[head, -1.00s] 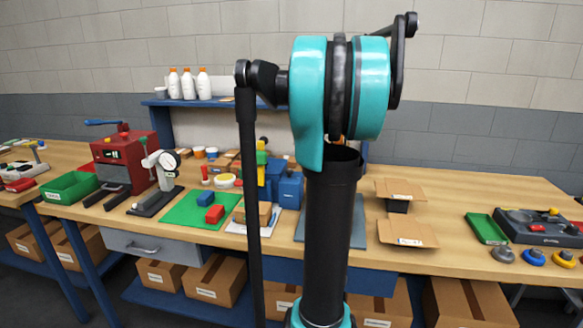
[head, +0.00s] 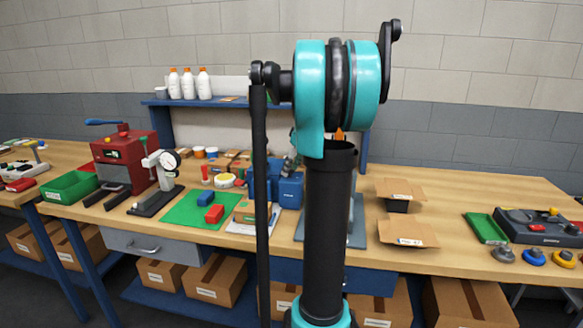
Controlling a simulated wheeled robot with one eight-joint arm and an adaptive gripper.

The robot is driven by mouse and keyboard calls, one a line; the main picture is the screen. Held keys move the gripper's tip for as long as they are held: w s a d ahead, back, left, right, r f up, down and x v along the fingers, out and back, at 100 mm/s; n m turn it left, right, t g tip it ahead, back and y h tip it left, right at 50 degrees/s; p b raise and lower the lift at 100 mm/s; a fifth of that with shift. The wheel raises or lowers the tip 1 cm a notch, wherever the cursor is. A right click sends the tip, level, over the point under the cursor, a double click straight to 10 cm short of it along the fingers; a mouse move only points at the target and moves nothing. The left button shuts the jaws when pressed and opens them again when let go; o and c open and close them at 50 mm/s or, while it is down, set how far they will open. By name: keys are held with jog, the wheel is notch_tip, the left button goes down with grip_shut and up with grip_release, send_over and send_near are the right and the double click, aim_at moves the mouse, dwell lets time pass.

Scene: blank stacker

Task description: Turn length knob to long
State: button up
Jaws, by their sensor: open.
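No length knob can be made out from here. A blue machine (head: 290,190) stands on the bench near the middle, partly hidden behind the dark upright link of my arm. An orange tip (head: 339,135) shows just above my arm's black tube; I cannot tell what it belongs to. My gripper does not show; the large teal joint and black links of my arm cover the middle of the view.
Left on the wooden bench (head: 520,195) are a red machine (head: 125,155), a green bin (head: 68,187), a dial gauge stand (head: 160,180) and a green mat (head: 180,213). Right are open cardboard boxes (head: 408,231) and a dark control panel (head: 540,227). Bottles (head: 188,83) stand on the shelf behind.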

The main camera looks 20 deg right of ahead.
grip_shut()
dwell(0.4)
jog(key=m, duration=0.2)
jog(key=m+h, duration=0.1)
jog(key=m, duration=0.1)
jog(key=shift+a+t, duration=0.2)
jog(key=shift+t, duration=0.1)
jog(key=m+h, duration=0.2)
jog(key=m, duration=0.2)
jog(key=shift+a, duration=0.2)
jog(key=m+h, duration=0.1)
jog(key=m, duration=0.4)
jog(key=shift+a+h, duration=0.1)
jog(key=shift+h, duration=0.3)
jog(key=m+g, duration=0.1)
jog(key=m, duration=0.1)
jog(key=m+h, duration=0.1)
jog(key=m, duration=0.1)
jog(key=shift+w+a+m+g, duration=0.1)
jog(key=shift+m+g, duration=0.3)
jog(key=shift+h, duration=0.3)
